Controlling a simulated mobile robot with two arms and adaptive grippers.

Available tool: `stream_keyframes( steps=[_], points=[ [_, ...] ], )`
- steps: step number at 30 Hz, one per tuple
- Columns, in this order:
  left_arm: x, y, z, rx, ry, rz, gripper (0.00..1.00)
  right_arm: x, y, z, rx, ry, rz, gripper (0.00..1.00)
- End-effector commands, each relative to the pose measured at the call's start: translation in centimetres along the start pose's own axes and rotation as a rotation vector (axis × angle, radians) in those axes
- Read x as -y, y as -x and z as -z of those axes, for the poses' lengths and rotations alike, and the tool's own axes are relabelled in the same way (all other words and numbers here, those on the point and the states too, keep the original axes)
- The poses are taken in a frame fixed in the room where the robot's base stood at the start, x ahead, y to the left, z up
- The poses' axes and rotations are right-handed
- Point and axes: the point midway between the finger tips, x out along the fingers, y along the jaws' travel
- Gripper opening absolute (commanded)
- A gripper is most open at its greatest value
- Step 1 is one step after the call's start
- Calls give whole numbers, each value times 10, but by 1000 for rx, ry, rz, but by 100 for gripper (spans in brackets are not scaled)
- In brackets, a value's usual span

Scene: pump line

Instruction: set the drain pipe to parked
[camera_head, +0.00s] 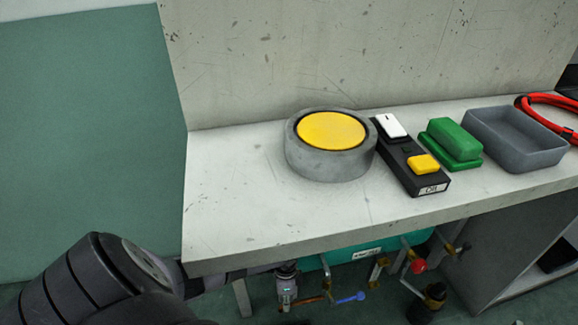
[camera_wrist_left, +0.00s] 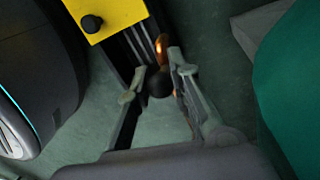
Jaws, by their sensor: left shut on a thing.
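My left gripper (camera_head: 286,303) is under the front edge of the bench in the head view, small and partly hidden. In the left wrist view my left gripper (camera_wrist_left: 158,84) has its two grey fingers on either side of a dark round knob (camera_wrist_left: 159,83) and is shut on it. A copper-coloured pipe (camera_wrist_left: 161,47) shows just beyond the knob, which looks to be part of the drain pipe. In the head view a copper pipe (camera_head: 311,299) lies right beside the gripper. I cannot make out the parked mark. My right gripper is not in view.
The bench top (camera_head: 235,215) above carries a round yellow button (camera_head: 332,131), a switch box (camera_head: 412,160), a green block (camera_head: 452,142), a grey tray (camera_head: 515,140) and a red cable (camera_head: 548,110). Below are a blue lever (camera_head: 350,297), a red knob (camera_head: 418,266) and a yellow plate (camera_wrist_left: 115,12).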

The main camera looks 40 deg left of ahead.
Motion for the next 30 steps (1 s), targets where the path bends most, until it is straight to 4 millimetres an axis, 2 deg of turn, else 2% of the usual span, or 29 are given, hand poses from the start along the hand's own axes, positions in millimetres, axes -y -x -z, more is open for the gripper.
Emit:
stream_keyframes(
  steps=[13,14,15,23,30],
  points=[
    [4,2,0,1,-11,9,0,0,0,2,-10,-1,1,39],
    [5,2,0,1,-11,9,20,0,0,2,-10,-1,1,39],
    [5,2,0,1,-11,9,23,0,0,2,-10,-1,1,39],
    [3,1,0,2,-10,6,40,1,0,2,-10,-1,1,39],
    [2,1,0,2,-10,3,41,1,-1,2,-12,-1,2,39]
  ],
)
